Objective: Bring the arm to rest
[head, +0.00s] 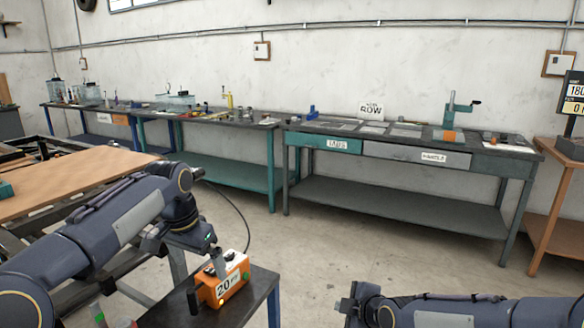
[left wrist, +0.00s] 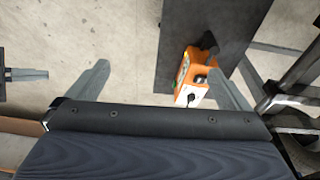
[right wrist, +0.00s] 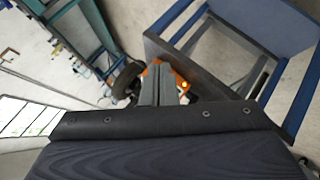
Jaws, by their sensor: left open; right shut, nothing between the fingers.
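My left arm (head: 120,225) reaches in from the left in the head view, its wrist end beside an orange box marked 20 (head: 222,280). In the left wrist view my left gripper (left wrist: 160,88) is open with its fingers wide apart. The orange box (left wrist: 191,75) shows beyond it, nearer the right finger; I see no grip on it. My right arm (head: 440,312) lies low at the bottom right of the head view. In the right wrist view my right gripper (right wrist: 158,86) is shut and empty, with orange parts partly hidden behind its fingers.
The orange box stands on a small dark table (head: 255,296) with blue legs. A brown-topped table (head: 75,185) is at the left. Long workbenches (head: 400,200) with tools line the back wall. A brown stand (head: 560,215) is at the far right. The middle floor is clear.

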